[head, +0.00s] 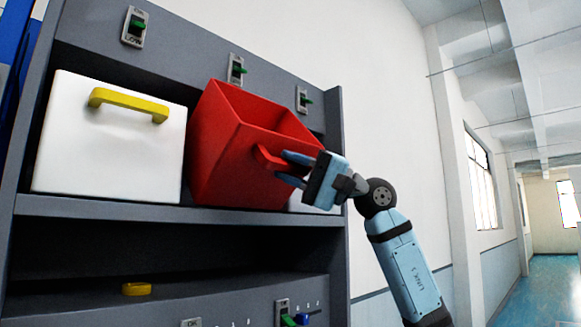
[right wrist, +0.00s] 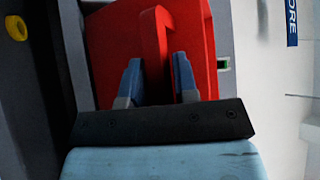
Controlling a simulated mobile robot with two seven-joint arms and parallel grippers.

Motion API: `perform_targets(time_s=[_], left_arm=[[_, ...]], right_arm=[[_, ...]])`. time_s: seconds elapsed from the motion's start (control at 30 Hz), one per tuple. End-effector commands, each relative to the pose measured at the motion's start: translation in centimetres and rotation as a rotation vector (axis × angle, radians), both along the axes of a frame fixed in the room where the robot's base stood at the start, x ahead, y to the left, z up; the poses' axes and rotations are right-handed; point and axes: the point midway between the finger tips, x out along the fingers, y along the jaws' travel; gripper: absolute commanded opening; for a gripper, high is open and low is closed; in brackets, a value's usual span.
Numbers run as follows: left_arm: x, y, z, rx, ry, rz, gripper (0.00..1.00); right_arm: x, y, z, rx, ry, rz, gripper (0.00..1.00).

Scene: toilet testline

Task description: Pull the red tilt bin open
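The red tilt bin (head: 225,150) sits on the upper shelf in the head view, tipped forward with its open top showing. Its red handle (head: 268,157) is on the front face, and the handle also shows upright in the right wrist view (right wrist: 155,50). My right gripper (head: 293,170) is at this handle, with one blue finger on each side of it. My left gripper is not in view.
A white bin (head: 110,150) with a yellow handle (head: 128,104) stands left of the red bin. Another white bin (head: 300,203) is mostly hidden behind my right gripper. Green switches (head: 237,70) line the grey panel above. Open room lies to the right.

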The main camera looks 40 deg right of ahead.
Motion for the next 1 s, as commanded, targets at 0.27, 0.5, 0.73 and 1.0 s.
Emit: perform_targets(time_s=[0.27, 0.5, 0.73, 1.0], left_arm=[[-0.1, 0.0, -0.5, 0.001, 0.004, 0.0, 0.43], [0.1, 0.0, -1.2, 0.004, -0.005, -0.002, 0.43], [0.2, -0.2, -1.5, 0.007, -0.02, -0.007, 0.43], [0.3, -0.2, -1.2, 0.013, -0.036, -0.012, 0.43]], right_arm=[[-0.4, -0.6, -0.3, 0.0, -0.001, -0.002, 0.27], [-2.9, -4.1, -2.2, 0.001, 0.001, -0.004, 0.27], [-5.8, -7.9, -4.0, 0.001, 0.001, -0.002, 0.27], [-7.6, -10.2, -4.8, 0.0, -0.001, -0.001, 0.27]])
